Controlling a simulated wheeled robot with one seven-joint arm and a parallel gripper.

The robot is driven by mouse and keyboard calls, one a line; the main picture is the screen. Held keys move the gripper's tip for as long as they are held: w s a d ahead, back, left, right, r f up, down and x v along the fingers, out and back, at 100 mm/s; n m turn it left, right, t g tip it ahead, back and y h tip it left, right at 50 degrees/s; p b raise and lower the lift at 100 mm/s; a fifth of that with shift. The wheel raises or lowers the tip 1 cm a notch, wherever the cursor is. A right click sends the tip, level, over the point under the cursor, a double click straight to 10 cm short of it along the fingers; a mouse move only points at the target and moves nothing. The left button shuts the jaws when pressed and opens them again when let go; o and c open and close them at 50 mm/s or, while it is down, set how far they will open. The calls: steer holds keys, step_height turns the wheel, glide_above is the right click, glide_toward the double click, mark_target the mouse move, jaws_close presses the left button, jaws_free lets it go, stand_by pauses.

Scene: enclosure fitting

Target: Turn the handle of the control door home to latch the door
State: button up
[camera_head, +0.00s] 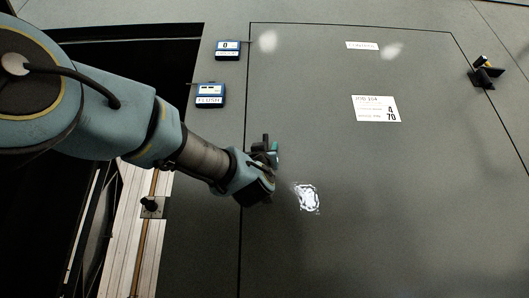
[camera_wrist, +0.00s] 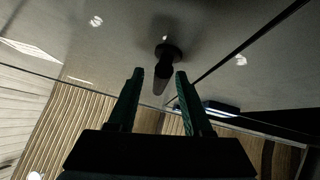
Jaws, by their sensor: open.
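The control door (camera_head: 330,70) is the large grey panel outlined by a dark seam, and it looks closed. In the wrist view, my gripper (camera_wrist: 160,74) is open, with a green finger on either side. A dark handle (camera_wrist: 166,56) on a round base shows between and just beyond the fingertips, its lever pointing down in the picture. I cannot tell whether the fingers touch it. In the head view my gripper largely hides the handle.
Left of the door are two small blue displays, one reading 0 (camera_head: 228,49) and one reading FLUSH (camera_head: 210,95). A black fitting (camera_head: 485,74) sticks out at the upper right.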

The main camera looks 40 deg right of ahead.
steer(key=b+v, duration=0.1)
steer(key=v, duration=0.9)
steer(key=shift+s+f, duration=0.15)
steer(key=shift+f, duration=0.15)
steer(key=shift+a, duration=0.2)
